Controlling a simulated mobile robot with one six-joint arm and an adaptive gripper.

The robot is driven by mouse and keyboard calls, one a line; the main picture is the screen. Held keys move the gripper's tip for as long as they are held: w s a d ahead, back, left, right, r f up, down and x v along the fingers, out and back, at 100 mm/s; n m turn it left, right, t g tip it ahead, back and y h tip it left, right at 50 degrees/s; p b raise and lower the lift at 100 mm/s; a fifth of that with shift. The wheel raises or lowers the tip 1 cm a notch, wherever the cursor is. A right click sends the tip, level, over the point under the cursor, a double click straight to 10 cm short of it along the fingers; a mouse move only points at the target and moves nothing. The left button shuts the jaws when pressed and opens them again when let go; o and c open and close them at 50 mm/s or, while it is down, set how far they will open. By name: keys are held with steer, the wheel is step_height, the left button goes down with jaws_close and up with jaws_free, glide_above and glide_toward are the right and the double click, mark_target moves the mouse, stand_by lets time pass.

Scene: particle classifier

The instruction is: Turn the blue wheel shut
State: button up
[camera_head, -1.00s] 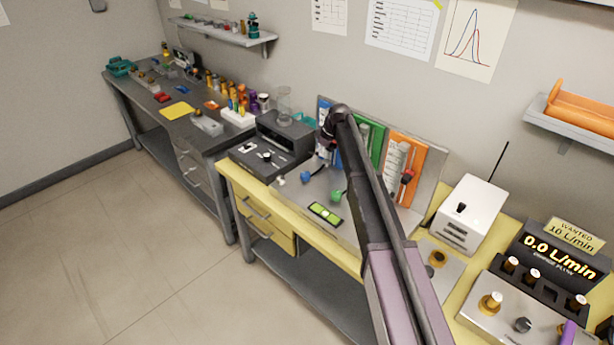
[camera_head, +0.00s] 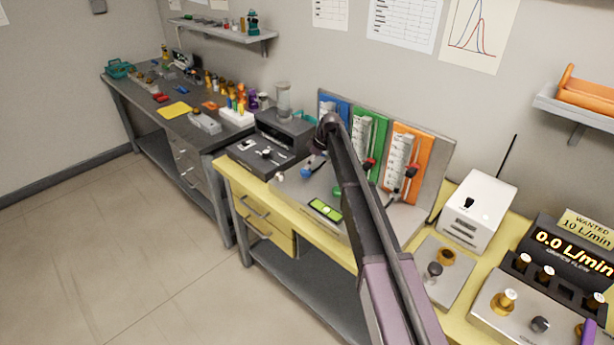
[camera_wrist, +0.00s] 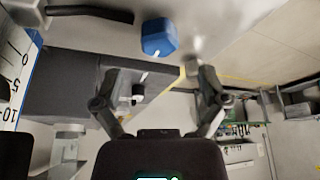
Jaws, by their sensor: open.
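The blue wheel (camera_head: 306,172) is on the grey plate at the foot of the flow panel in the head view, left of the green wheel (camera_head: 337,191). In the wrist view it is a blue faceted knob (camera_wrist: 158,37) with a white mark, at top centre beyond my fingertips. My gripper (camera_wrist: 158,75) is open and empty; its two fingers stand apart below the wheel in that picture, and I see no contact. In the head view my gripper end (camera_head: 318,155) is dark, partly hidden by my arm, just above and right of the blue wheel.
The blue (camera_head: 333,105), green (camera_head: 368,130) and orange (camera_head: 408,155) gauge panels stand behind the wheels. A black box (camera_head: 285,130) is to the left. A level (camera_head: 325,210) lies in front. The display (camera_head: 570,252) reads 0.0 L/min.

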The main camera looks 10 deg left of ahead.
mark_target(306, 173)
steer(key=shift+b+x, duration=2.15)
steer(key=shift+x, duration=0.5)
